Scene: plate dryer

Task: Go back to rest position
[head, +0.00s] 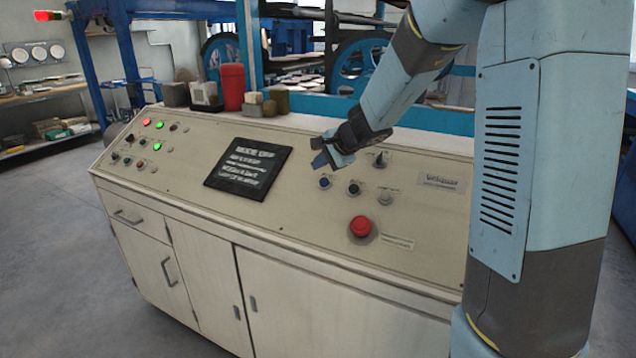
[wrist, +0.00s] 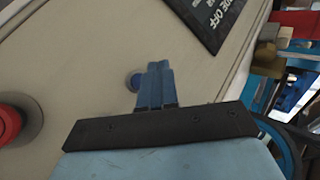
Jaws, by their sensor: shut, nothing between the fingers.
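My gripper (head: 319,158) is above the sloped top of the beige control console (head: 300,245) in the head view. It is shut and empty, its blue fingers together. In the wrist view the closed fingers (wrist: 155,83) point at a blue button (wrist: 133,80) on the panel and partly cover it. The same blue button (head: 325,182) shows just below my gripper in the head view. I cannot tell whether the fingertips touch it.
A red mushroom button (head: 360,226), a black knob (head: 354,188) and a black text screen (head: 248,168) are on the panel. A red cylinder (head: 232,87) and several small blocks stand at the console's back edge. Grey floor (head: 50,240) is clear at left.

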